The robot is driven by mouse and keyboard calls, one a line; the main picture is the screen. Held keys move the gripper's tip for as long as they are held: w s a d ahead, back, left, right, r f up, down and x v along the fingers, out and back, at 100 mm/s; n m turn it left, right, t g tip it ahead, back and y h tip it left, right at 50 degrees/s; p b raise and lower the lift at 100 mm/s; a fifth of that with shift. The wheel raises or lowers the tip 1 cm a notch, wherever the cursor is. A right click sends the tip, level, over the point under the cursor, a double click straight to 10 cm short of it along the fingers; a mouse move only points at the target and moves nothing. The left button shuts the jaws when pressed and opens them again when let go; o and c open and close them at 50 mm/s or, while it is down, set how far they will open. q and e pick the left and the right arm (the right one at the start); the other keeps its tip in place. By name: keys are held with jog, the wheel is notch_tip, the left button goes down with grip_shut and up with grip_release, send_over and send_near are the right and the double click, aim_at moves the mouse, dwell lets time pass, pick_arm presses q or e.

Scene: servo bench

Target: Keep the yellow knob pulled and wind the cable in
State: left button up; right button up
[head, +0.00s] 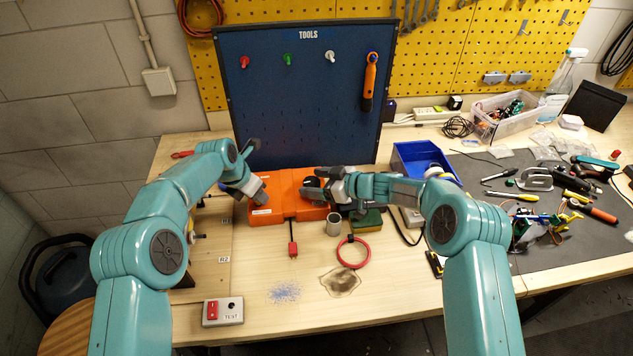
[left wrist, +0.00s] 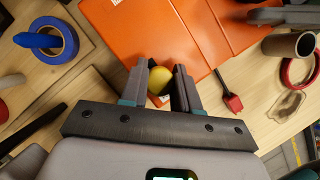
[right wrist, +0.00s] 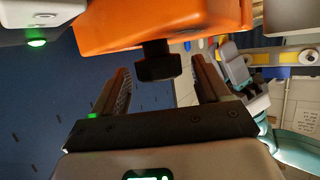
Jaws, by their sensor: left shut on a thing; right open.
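The orange cable box (head: 285,208) sits on the bench in front of the blue tool board. My left gripper (head: 262,194) is at its left end. In the left wrist view my left gripper (left wrist: 163,82) is shut on the yellow knob (left wrist: 160,78). A red plug (head: 293,249) on a short cable lies in front of the box; it also shows in the left wrist view (left wrist: 233,103). My right gripper (head: 312,188) is at the box's right end. In the right wrist view its open fingers (right wrist: 159,72) stand either side of a black handle (right wrist: 158,63), with gaps visible.
A TEST switch box (head: 223,311) stands front left. A blue bin (head: 422,160) is right. The middle front bench has free room.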

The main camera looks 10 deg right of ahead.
jog(key=c, duration=1)
jog(key=shift+a+r+m+t, duration=0.15)
jog(key=shift+m+t, duration=0.25)
jog(key=shift+t, duration=0.1)
jog(key=shift+m+t+h, duration=0.3)
jog(key=shift+m+h, duration=0.1)
jog(key=shift+h, duration=0.1)
jog(key=o, duration=1)
jog(key=shift+s, duration=0.1)
jog(key=v, duration=1.2)
